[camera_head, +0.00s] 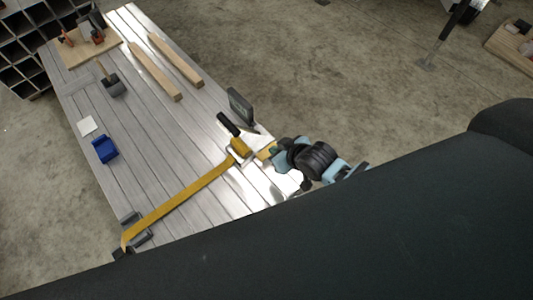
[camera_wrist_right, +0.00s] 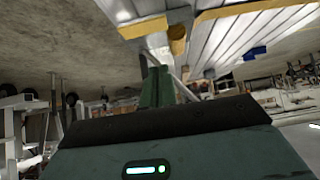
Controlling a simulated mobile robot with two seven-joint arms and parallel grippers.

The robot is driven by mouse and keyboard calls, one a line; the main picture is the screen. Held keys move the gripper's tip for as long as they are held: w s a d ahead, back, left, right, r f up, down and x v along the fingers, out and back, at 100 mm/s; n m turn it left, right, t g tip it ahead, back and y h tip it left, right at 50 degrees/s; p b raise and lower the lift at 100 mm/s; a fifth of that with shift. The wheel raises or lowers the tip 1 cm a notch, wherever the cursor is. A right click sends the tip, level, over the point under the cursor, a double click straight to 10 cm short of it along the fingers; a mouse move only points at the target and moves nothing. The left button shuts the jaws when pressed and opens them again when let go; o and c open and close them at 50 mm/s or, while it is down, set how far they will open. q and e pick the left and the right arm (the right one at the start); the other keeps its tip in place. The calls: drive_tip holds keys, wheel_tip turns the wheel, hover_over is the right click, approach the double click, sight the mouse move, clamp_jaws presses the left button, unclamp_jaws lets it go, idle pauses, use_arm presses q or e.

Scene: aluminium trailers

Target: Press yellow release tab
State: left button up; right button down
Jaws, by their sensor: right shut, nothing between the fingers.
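A yellow strap (camera_head: 185,198) runs along the slatted metal deck to a ratchet buckle with a black handle (camera_head: 228,124) near the deck's right edge. A yellow part (camera_head: 239,147), which looks like the release tab, sits at the base of that handle. In the right wrist view, a rounded yellow piece (camera_wrist_right: 177,40) beside the strap (camera_wrist_right: 240,9) may be the same tab. My right gripper (camera_head: 274,152) is shut and empty, just right of the buckle. Its shut green fingers (camera_wrist_right: 157,85) point toward the yellow piece; contact cannot be told. My left gripper is out of view.
A dark upright box (camera_head: 240,106) stands close behind the buckle. Two wooden bars (camera_head: 175,60), a blue block (camera_head: 104,149), a white card (camera_head: 87,125) and a wooden board with tools (camera_head: 84,46) lie farther off.

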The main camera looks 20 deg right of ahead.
sight(262, 153)
drive_tip(key=x, duration=0.2)
drive_tip(key=s+f+b+x, duration=0.1)
drive_tip(key=x, duration=0.4)
drive_tip(key=shift+w+d+f+b, duration=0.1)
drive_tip(key=shift+w+f+b, duration=0.05)
drive_tip(key=shift+f+b, duration=0.3)
drive_tip(key=shift+f, duration=0.7)
drive_tip(key=shift+d, duration=0.15)
